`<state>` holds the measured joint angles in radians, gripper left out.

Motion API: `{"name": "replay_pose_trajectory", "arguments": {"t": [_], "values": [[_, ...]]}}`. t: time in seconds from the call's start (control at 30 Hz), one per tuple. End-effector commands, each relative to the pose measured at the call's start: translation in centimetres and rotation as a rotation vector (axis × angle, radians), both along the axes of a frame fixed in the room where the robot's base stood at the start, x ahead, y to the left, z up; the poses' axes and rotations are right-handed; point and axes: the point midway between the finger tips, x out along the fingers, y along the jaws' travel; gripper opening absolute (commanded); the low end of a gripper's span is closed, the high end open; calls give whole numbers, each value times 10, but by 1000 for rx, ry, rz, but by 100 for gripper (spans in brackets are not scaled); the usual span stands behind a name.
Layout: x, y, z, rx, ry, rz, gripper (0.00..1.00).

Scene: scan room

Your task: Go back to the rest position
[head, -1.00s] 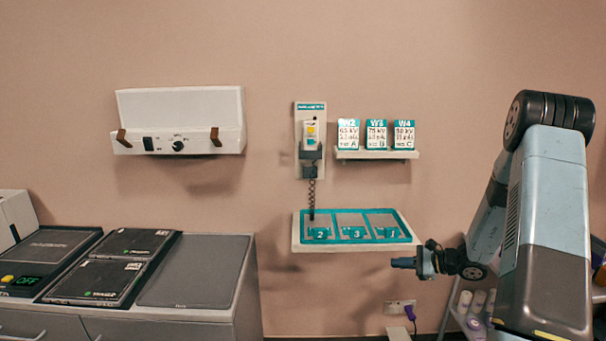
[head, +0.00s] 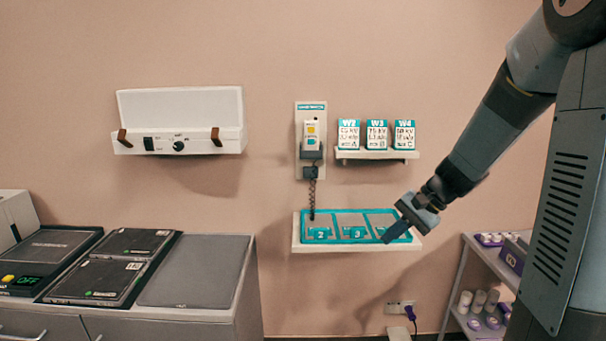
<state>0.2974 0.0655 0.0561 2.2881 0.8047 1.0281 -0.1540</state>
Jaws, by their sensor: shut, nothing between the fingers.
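My gripper (head: 397,231) is at the end of my arm, which comes in from the upper right of the head view. It points down and to the left and is shut with nothing in it. In the picture it overlaps the right compartment of the teal-framed wall tray (head: 296,240) and hides that compartment's label. Whether it touches the tray cannot be told.
A handset (head: 311,134) with a coiled cord hangs on the wall. A small shelf (head: 376,154) holds three cards. A white lightbox (head: 180,122) hangs left. Dark panels (head: 105,270) lie on the counter (head: 235,312). A trolley (head: 466,250) with bottles stands at right.

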Motion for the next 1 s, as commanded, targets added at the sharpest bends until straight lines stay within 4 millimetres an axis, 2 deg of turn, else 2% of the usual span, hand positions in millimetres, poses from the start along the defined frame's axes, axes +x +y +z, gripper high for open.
{"name": "replay_pose_trajectory", "arguments": {"t": [0.1,0.47,1.0], "values": [[-22,5,19,-82,-49,62,0],[-86,6,63,-332,-199,219,0],[-173,-16,112,-697,-467,375,0]]}}
